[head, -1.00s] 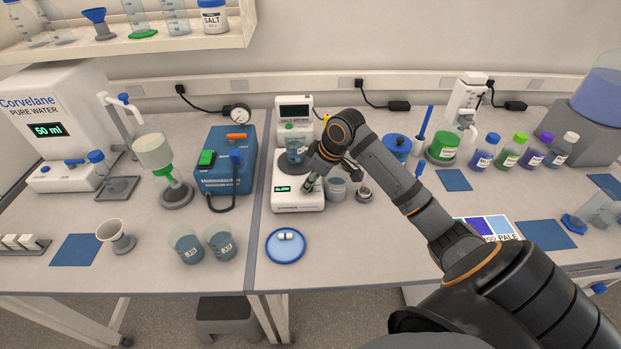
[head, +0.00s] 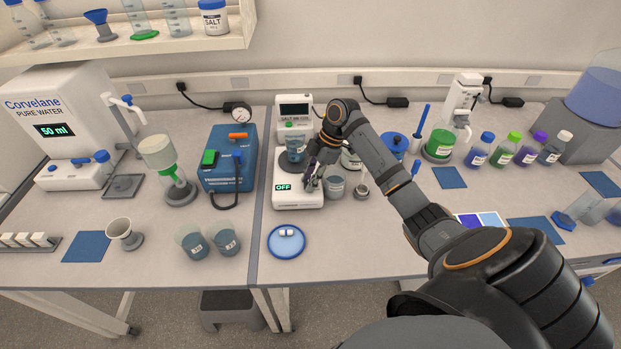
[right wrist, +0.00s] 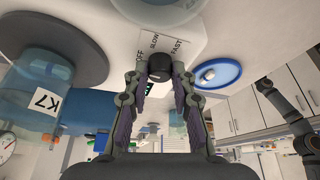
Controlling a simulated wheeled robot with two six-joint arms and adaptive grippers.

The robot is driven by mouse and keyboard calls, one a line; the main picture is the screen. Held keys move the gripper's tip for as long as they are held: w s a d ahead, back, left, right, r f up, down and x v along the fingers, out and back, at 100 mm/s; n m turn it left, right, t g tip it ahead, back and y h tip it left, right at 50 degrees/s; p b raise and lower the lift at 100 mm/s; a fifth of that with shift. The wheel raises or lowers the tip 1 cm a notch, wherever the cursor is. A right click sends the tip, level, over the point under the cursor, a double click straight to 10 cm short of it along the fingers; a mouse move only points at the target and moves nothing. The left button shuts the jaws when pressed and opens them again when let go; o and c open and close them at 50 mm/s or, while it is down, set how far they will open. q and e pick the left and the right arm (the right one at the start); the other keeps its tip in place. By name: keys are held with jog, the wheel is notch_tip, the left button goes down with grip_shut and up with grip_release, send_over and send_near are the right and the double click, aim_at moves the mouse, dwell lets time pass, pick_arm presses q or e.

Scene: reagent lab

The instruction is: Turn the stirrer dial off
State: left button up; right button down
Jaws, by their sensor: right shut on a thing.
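The white stirrer (head: 288,194) stands at the middle of the bench, and its small display (head: 283,187) reads OFF. My right gripper (head: 314,182) is at the right part of the stirrer's front. In the right wrist view its fingers (right wrist: 160,77) are shut on the black dial (right wrist: 160,67), beside the printed marks OFF, SLOW and FAST. The head view hides the dial behind the gripper. A beaker (head: 296,151) stands on the stirrer's plate, and a beaker labelled K7 shows in the right wrist view (right wrist: 30,92). My left gripper is not in view.
A beaker (head: 335,187) stands close to the right of the stirrer. A blue dish (head: 272,244) with white pieces lies in front of it. A blue pump unit (head: 228,172) stands to the left. The bench front right of the dish is clear.

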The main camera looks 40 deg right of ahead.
jog(key=shift+n+g, duration=0.3)
jog(key=shift+n, duration=0.4)
jog(key=c, duration=1.1)
grip_release()
jog(key=v, duration=0.7)
jog(key=shift+d+r, duration=0.1)
jog(key=shift+r, duration=0.15)
